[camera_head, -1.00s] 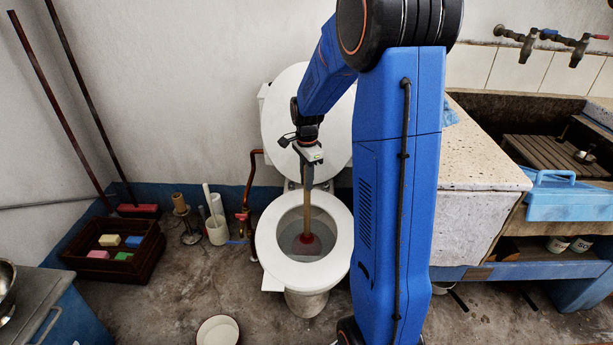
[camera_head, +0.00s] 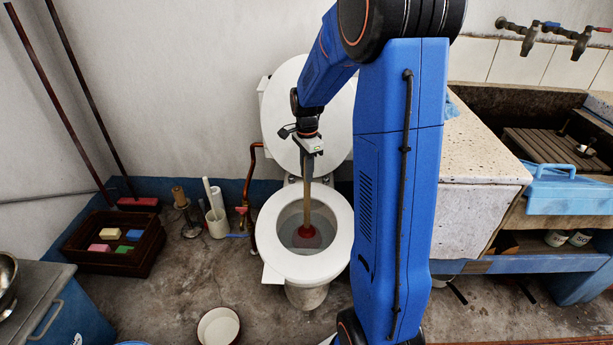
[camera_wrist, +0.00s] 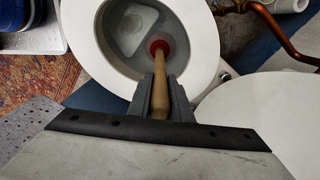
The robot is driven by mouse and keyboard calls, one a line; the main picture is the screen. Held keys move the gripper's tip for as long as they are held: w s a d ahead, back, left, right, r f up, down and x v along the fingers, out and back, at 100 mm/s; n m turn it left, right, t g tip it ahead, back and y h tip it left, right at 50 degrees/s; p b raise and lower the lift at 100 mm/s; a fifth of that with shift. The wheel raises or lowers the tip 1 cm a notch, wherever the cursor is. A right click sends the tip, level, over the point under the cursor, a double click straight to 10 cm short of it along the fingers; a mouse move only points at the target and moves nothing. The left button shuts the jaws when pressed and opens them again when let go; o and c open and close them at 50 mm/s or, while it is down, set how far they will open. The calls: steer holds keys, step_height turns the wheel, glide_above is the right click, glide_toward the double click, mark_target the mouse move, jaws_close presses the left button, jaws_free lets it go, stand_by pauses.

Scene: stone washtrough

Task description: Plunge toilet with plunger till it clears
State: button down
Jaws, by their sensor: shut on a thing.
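The white toilet (camera_head: 340,262) stands against the wall with its lid (camera_head: 285,110) raised. The plunger (camera_head: 307,207) has a wooden handle and a red cup. Its cup (camera_head: 307,236) is down inside the bowl, and its handle is nearly upright. My gripper (camera_head: 309,160) is shut on the upper handle, above the bowl. In the wrist view the jaws (camera_wrist: 160,105) clasp the handle (camera_wrist: 159,80) from both sides, and the red cup (camera_wrist: 158,46) is in the bowl. I cannot tell whether the cup seals against the drain.
A copper pipe (camera_head: 252,190) runs beside the toilet on the left. A dark crate (camera_head: 97,262) with sponges and a white bowl (camera_head: 218,327) are on the floor at left. A stone counter (camera_head: 485,150) and trough stand at right.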

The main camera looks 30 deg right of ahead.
steer(key=shift+r, duration=2)
step_height(320, 180, down, 6)
step_height(320, 180, up, 6)
stand_by(0.7)
step_height(320, 180, down, 6)
stand_by(1.1)
stand_by(0.4)
